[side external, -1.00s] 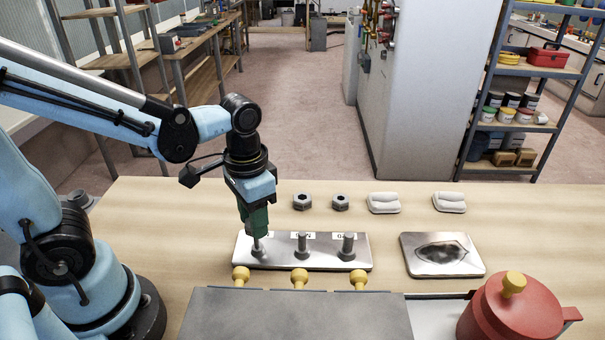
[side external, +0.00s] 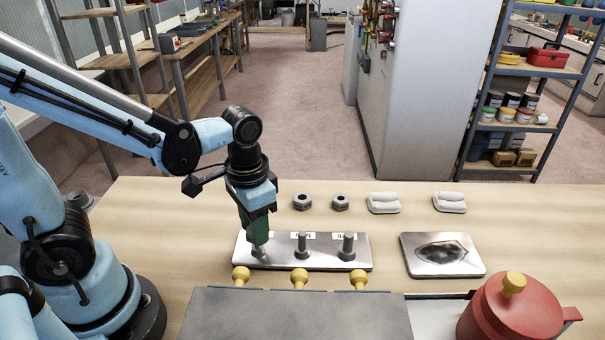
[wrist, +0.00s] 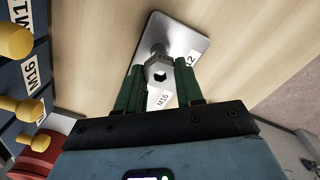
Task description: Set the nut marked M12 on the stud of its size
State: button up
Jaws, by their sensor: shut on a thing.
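My gripper (wrist: 160,80) is shut on a grey nut (wrist: 157,65), held between the green fingertips. In the side external view my gripper (side external: 260,240) is low over the left end of the metal stud plate (side external: 325,265), and hides the left stud there. In the wrist view a label ending in 12 (wrist: 191,59) is beside the nut, and an M16 label (wrist: 161,98) shows near the fingers. I cannot tell whether the nut is around the stud. The middle stud (side external: 302,246) and the right stud (side external: 348,247) stand upright and bare.
A metal plate with a dark patch (side external: 442,255) is at right. A grey box with yellow knobs (side external: 295,318) and a red pot (side external: 512,312) are in front.

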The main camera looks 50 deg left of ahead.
jog(key=shift+f, duration=0.15)
jog(key=o, duration=1.1)
jog(key=shift+r, duration=3.5)
